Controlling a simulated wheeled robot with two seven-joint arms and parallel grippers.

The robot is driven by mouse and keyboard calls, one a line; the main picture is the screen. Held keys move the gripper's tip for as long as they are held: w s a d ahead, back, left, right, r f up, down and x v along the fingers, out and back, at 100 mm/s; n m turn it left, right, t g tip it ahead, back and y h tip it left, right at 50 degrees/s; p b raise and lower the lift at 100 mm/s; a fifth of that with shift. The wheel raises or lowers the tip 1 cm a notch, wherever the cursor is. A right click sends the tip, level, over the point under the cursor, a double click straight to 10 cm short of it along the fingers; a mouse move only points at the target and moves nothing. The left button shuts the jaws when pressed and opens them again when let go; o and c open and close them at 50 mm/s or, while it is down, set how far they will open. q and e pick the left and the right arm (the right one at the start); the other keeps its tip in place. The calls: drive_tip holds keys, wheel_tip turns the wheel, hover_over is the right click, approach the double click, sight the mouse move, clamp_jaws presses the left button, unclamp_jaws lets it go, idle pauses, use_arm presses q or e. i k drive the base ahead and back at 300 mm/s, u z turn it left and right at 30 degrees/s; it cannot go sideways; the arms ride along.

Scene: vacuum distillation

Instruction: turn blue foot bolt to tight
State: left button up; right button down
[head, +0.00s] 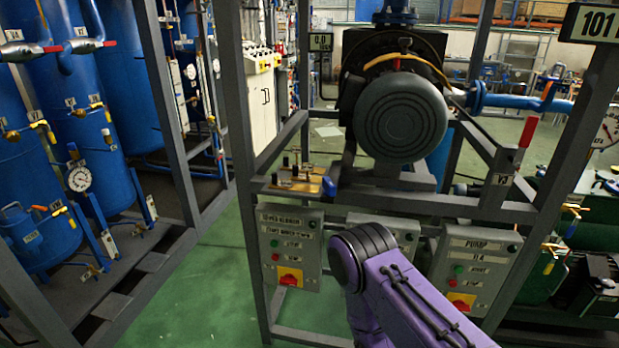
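The pump motor (400,118), dark grey with a round ribbed end cover, sits on a grey base (390,178) on the metal frame. Brass-coloured plates with several dark upright bolts or knobs (297,172) lie left of the base. Neither gripper shows in the head view.
Control boxes hang below the motor: one at left (290,245), one partly hidden by my arm (385,228), and the pump box (474,268). Frame posts (238,130) and a red-handled valve (527,132) flank the motor. Blue tanks (80,100) stand left. Green floor (190,290) is open at lower left.

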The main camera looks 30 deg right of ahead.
sight(330, 188)
drive_tip(key=z, duration=0.4)
drive_tip(key=k, duration=0.55)
drive_tip(key=z, duration=0.75)
drive_tip(key=i, duration=1.15)
drive_tip(key=u, duration=0.95)
